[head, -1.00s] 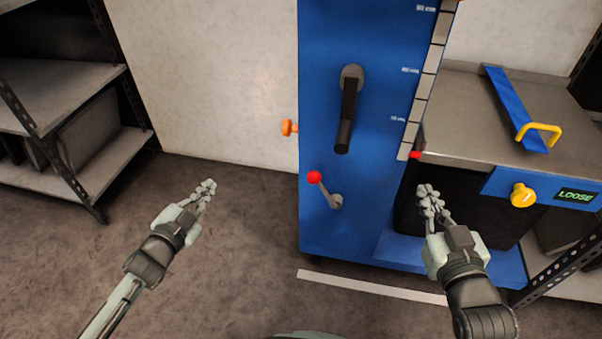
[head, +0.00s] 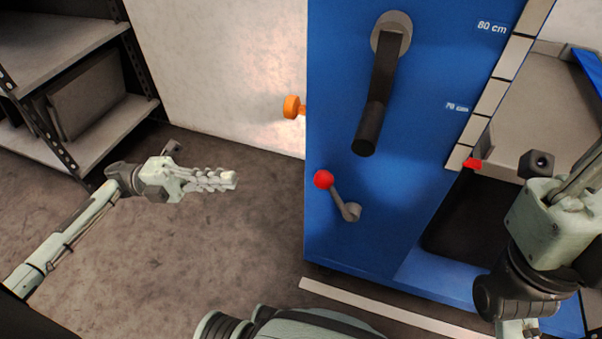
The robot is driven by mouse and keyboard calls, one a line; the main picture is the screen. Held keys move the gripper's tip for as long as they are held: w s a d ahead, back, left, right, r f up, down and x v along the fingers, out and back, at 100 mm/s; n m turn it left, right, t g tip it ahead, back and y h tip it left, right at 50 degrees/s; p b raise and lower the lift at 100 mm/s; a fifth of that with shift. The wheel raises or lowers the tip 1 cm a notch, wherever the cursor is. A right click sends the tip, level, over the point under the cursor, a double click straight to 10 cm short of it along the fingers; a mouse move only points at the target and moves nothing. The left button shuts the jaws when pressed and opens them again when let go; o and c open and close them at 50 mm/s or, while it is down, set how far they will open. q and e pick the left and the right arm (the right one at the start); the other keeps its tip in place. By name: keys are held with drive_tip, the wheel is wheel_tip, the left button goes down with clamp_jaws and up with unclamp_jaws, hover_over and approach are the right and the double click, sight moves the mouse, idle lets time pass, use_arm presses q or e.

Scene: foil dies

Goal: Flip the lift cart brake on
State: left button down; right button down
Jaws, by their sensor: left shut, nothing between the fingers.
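The lift cart's blue front panel (head: 400,220) stands ahead. Low on it is a small grey lever with a red ball knob (head: 323,179); it leans up and left from its pivot, and I take it for the brake. My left gripper (head: 232,180) is shut and empty, left of the red knob and apart from it, with its fingers pointing right. My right gripper (head: 548,205) is at the right, in front of the cart's dark opening. Its fingers are partly hidden and cut off, so I cannot tell their state.
A black crank handle (head: 379,95) hangs above the lever. An orange knob (head: 292,107) sticks out from the panel's left side. A red pointer (head: 472,163) sits by the height scale. A metal shelf (head: 75,50) stands at the left; the floor between is clear. A white strip (head: 385,310) lies on the floor.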

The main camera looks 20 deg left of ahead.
use_arm(q)
drive_tip(key=shift+d, duration=0.1)
approach(336, 198)
wheel_tip(336, 198, up, 4)
drive_tip(key=w+d, duration=0.1)
drive_tip(key=d, duration=0.1)
drive_tip(key=shift+w+d+r, duration=0.15)
drive_tip(key=shift+d+r, duration=0.1)
drive_tip(key=shift+d, duration=0.1)
idle(0.3)
